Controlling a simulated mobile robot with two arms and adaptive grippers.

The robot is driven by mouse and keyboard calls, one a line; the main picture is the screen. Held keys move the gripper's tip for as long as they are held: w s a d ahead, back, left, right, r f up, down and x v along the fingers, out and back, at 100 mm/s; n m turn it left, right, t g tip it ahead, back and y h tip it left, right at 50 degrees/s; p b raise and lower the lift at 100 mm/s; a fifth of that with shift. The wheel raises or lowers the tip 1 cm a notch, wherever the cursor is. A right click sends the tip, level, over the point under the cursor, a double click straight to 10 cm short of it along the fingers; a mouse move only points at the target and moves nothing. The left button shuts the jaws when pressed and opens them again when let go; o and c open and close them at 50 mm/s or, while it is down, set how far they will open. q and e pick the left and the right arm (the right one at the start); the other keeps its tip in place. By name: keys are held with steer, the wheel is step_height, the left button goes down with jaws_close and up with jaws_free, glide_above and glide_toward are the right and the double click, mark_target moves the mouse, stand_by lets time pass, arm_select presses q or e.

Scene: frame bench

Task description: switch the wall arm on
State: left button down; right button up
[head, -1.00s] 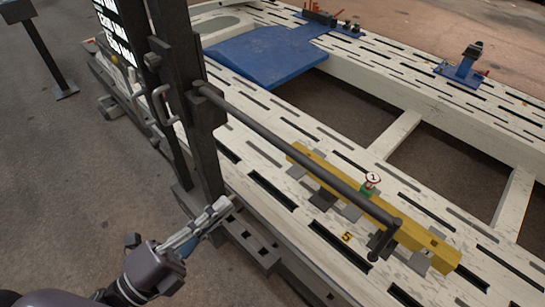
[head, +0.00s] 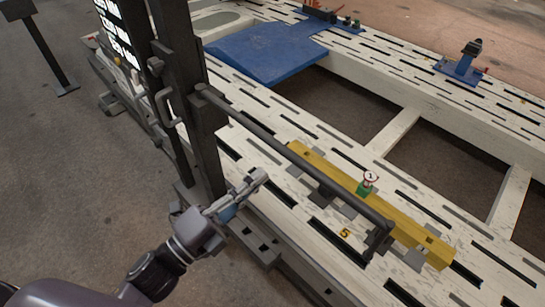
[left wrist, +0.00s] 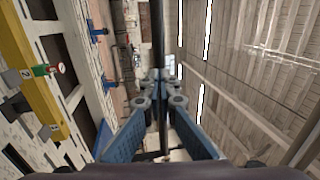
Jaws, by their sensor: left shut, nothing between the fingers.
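A dark upright post (head: 205,150) stands at the left side of the bench. A long dark bar (head: 290,155), which looks like the wall arm, runs from it over the bench and turns down at its right end. My left gripper (head: 262,176) is shut and empty, to the right of the post and below the bar in the head view. In the left wrist view the gripper (left wrist: 158,76) has its fingertips together, with the dark bar (left wrist: 158,30) in line beyond them. I cannot tell whether they touch it. No switch is clearly visible. My right gripper is out of view.
A yellow beam (head: 405,222) with a small dial (head: 370,178) lies on the slotted white bench (head: 290,97). A blue plate (head: 265,52) lies farther back. A lit display (head: 115,35) is behind the post. Bare floor (head: 70,190) lies at the left.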

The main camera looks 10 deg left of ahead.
arm_select(q)
steer(key=p+x, duration=0.1)
steer(key=x, duration=0.4)
steer(key=shift+p, duration=0.4)
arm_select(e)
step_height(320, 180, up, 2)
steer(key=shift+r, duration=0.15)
